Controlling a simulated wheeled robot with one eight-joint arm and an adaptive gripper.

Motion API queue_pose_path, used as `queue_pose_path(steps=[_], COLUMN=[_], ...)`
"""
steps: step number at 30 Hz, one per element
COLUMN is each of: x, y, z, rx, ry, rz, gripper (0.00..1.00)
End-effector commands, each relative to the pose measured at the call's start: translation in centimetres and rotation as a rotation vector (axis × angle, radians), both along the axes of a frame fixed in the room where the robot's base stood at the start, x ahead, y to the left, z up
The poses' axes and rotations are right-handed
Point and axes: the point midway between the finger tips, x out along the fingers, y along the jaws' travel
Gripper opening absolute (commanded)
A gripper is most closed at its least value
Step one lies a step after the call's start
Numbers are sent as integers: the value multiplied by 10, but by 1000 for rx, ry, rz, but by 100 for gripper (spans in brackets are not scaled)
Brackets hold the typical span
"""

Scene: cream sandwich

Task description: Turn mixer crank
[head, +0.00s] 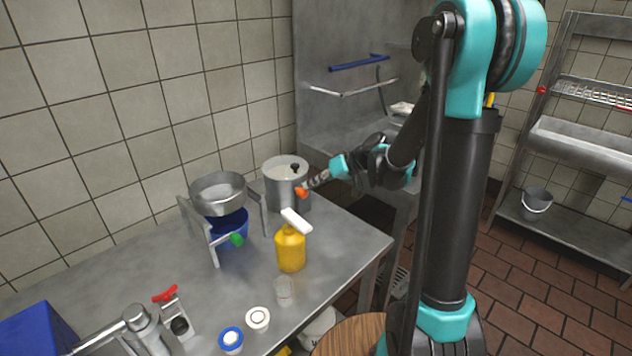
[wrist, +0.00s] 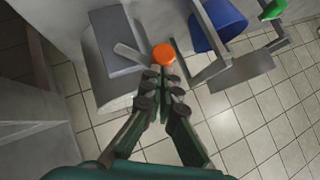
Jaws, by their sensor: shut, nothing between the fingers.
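The mixer (head: 285,200) is a grey metal cylinder at the back right of the metal table. Its crank ends in an orange knob (head: 301,192), on the side facing my arm. In the wrist view the orange knob (wrist: 164,54) sits just beyond the fingertips, with the grey mixer body (wrist: 108,88) to its left. A flat pale bar (wrist: 130,53) lies left of the knob. My gripper (head: 312,184) is shut and empty, with its tips close to the knob. I cannot tell whether they touch it. My gripper's fingers (wrist: 158,82) point up toward the knob.
Left of the mixer, a metal stand holds a pan (head: 220,188) above a blue bowl (head: 232,228) with a green knob (head: 237,239). A yellow bottle (head: 290,250) and a clear jar (head: 285,292) stand in front. The table's left middle is clear.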

Motion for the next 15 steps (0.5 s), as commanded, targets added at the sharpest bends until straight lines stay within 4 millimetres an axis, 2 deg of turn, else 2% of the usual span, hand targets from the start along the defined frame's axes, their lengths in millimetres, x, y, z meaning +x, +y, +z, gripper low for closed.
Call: queue_pose_path(steps=[9,15], x=[-14,-17], y=[13,16], z=[-7,-11], rx=[-161,-167], ry=[-163,-168], rz=[2,-1], gripper=[0,0])
